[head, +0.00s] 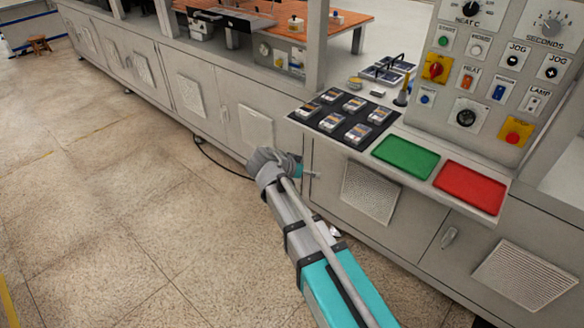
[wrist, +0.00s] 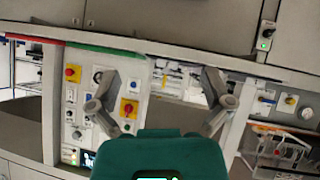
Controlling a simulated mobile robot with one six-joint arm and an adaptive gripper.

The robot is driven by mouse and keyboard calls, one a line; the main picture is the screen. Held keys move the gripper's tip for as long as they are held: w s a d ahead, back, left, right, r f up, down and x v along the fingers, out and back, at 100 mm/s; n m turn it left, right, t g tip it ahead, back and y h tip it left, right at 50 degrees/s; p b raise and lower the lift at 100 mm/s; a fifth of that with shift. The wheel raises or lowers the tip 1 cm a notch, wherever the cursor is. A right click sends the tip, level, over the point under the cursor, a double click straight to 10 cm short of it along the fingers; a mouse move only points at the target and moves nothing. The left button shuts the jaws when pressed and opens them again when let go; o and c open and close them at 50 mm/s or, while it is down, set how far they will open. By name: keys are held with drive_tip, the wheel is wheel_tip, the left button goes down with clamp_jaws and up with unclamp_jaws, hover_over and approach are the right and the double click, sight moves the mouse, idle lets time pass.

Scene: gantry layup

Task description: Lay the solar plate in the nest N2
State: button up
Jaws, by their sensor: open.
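A dark mat (head: 320,124) on the machine's ledge carries several small flat plates; one of them is this plate (head: 353,104). I cannot tell which is the solar plate. No label N2 is readable, and I cannot tell which place is the nest. My gripper (head: 285,165) is in front of the cabinet, below and to the left of the mat, apart from it. In the wrist view my gripper (wrist: 160,98) has its two fingers spread wide with nothing between them.
A green tray (head: 405,157) and a red tray (head: 470,187) lie on the ledge right of the mat. A control panel (head: 490,80) rises behind them. A dark rack (head: 385,72) stands behind the mat. An orange worktop (head: 345,22) is farther back. The floor at left is clear.

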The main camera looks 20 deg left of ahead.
drive_tip(key=s+d+f+n+g+y, duration=0.1)
drive_tip(key=s+d+f+g+y, duration=0.1)
drive_tip(key=d, duration=0.9)
drive_tip(key=s+d+f+n+g+y, duration=0.1)
drive_tip(key=s+d, duration=0.4)
drive_tip(key=d, duration=0.7)
drive_tip(key=s+d+f+n+g+y, duration=0.2)
drive_tip(key=s+d+f+g+y, duration=0.1)
drive_tip(key=d, duration=0.8)
drive_tip(key=shift+s+d+f+g, duration=0.45)
drive_tip(key=shift+f+g, duration=0.3)
drive_tip(key=shift+g, duration=0.55)
